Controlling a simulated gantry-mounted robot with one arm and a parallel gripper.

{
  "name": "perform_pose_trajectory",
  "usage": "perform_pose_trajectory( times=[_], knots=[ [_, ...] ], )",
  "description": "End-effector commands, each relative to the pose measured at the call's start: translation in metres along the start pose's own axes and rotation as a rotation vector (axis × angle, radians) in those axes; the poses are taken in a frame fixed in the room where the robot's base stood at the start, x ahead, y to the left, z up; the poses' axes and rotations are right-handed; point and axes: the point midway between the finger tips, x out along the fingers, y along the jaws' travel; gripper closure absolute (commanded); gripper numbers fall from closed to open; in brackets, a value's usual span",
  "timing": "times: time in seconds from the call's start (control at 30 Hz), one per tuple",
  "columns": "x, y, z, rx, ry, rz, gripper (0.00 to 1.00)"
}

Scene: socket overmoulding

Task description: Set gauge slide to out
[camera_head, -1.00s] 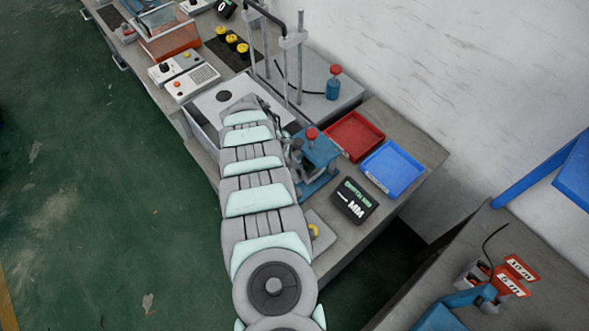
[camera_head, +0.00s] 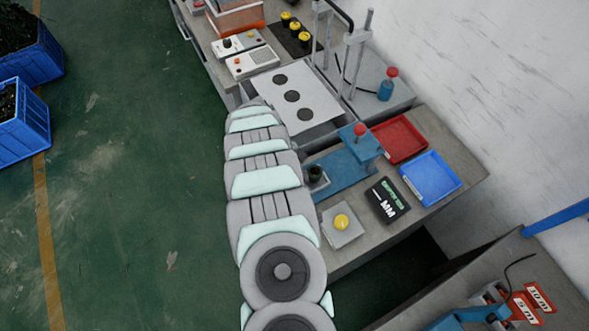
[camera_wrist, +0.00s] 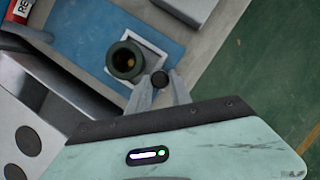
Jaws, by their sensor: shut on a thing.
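The gauge is a blue stand with a red-topped post (camera_head: 362,143). A blue plate (camera_head: 340,172) reaches from it toward the left, and a dark green ring-shaped socket (camera_head: 316,173) sits near its left end. In the wrist view the socket (camera_wrist: 125,60) stands on a white square on the blue plate (camera_wrist: 85,28). My gripper (camera_wrist: 160,86) is shut on a dark round knob (camera_wrist: 160,79) at the slide's edge, beside the socket. In the head view my arm hides the gripper and knob.
A white plate with three dark holes (camera_head: 320,97) lies behind the gauge. A red tray (camera_head: 400,138), a blue tray (camera_head: 431,178), a black MM display (camera_head: 387,200) and a yellow button (camera_head: 341,221) are near. Green floor (camera_head: 130,200) is open at left.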

Motion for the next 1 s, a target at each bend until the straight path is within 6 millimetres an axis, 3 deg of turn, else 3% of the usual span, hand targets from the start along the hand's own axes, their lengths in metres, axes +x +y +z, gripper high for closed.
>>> perform_pose_trajectory(
  times=[0.27, 0.3, 0.57, 0.87, 1.0],
  knots=[
    [-0.001, -0.003, -0.002, 0.002, 0.002, -0.004, 1.00],
    [-0.001, -0.003, -0.002, 0.002, 0.002, -0.004, 0.74],
    [-0.001, -0.002, -0.002, 0.002, 0.002, -0.003, 0.54],
    [-0.003, -0.001, -0.001, 0.002, 0.002, -0.001, 0.54],
    [-0.018, 0.001, -0.001, 0.003, 0.003, 0.001, 0.54]
  ],
)
